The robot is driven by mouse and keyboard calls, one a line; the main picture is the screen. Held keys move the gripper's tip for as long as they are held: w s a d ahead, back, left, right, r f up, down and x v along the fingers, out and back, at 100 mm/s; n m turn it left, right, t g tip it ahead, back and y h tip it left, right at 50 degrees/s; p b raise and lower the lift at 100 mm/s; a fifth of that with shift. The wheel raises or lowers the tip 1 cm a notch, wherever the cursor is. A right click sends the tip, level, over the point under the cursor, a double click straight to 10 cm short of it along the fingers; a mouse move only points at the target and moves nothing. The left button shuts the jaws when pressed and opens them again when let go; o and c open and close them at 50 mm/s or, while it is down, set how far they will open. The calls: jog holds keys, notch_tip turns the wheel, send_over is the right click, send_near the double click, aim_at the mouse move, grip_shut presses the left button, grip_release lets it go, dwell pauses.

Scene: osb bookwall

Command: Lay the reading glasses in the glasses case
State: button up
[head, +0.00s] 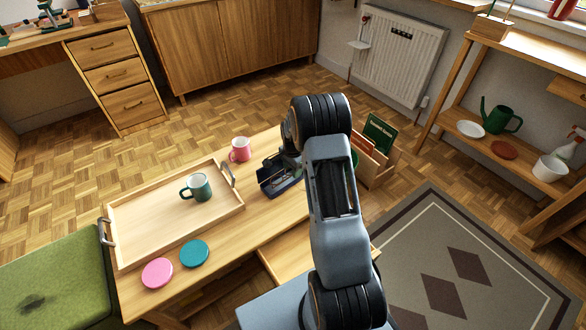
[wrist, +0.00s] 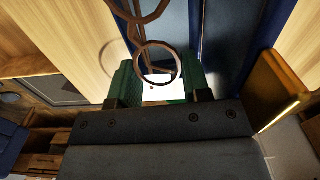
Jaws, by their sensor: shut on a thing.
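The brown round-rimmed reading glasses (wrist: 180,66) are in my gripper (wrist: 160,82), one lens near the fingers and the other cut by the top edge of the wrist view. My gripper is shut on them. The blue glasses case (wrist: 214,38) lies open beyond and below the glasses in the wrist view. In the head view, the case (head: 283,189) is on the wooden table under my gripper, partly hidden by my arm. The glasses look to be held above the case; the gap cannot be judged, and they are hard to make out in the head view.
A wooden tray (head: 128,241) with a green mug (head: 197,187) stands left of the case. A pink mug (head: 241,149) is behind. Pink (head: 157,273) and teal (head: 194,253) discs lie at the front. A wooden holder (head: 382,178) with books stands right, partly behind my arm.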

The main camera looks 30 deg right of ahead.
jog(key=o, duration=1)
jog(key=shift+s+a+f, duration=0.1)
jog(key=shift+s+f, duration=0.2)
jog(key=shift+f, duration=0.15)
jog(key=shift+w+r+p, duration=0.15)
jog(key=shift+r+p, duration=1.05)
jog(key=shift+r, duration=0.4)
jog(key=shift+r+p, duration=1.8)
jog(key=shift+r, duration=0.8)
jog(key=shift+w, duration=0.1)
jog(key=shift+n, duration=0.3)
